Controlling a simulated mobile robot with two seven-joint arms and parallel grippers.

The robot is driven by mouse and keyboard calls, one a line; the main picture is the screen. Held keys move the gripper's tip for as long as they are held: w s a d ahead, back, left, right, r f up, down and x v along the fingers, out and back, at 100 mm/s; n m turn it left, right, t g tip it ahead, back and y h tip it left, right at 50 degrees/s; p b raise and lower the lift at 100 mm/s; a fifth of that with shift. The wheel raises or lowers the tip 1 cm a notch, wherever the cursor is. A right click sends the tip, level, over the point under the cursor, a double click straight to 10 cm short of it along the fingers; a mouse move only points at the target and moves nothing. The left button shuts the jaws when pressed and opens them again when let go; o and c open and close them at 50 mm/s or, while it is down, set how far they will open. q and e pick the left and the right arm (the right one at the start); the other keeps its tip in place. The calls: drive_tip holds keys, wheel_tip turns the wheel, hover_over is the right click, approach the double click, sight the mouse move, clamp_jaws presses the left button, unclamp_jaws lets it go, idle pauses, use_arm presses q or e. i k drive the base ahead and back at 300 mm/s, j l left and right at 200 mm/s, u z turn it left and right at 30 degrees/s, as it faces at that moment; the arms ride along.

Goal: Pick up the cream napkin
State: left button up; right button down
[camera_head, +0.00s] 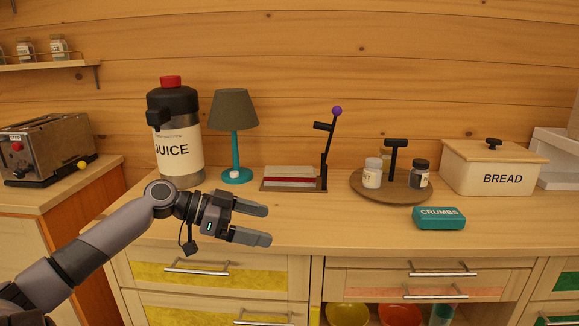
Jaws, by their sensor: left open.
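A pale cream-white flat stack, which looks like napkins (290,171), lies in a low holder (268,186) on the wooden counter. A red band shows along its front. A dark upright arm with a purple knob (337,111) stands at the holder's right side. I cannot tell single napkins apart. My left gripper (263,225) is open and empty, in front of the holder and a little left of it, apart from it, with its fingers pointing right. My right gripper is not in view.
A juice dispenser (179,150) and a teal lamp (233,120) stand left of the holder. A round tray (383,197) with jars, a teal crumbs box (438,218) and a bread box (489,180) stand to the right. The counter's front middle (335,225) is clear.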

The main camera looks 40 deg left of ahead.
sight(274, 171)
drive_tip(key=i+j, duration=0.25)
drive_tip(key=j, duration=0.15)
drive_tip(key=i+j, duration=0.25)
drive_tip(key=j, duration=0.15)
drive_tip(key=i+j, duration=0.3)
drive_tip(key=j, duration=0.15)
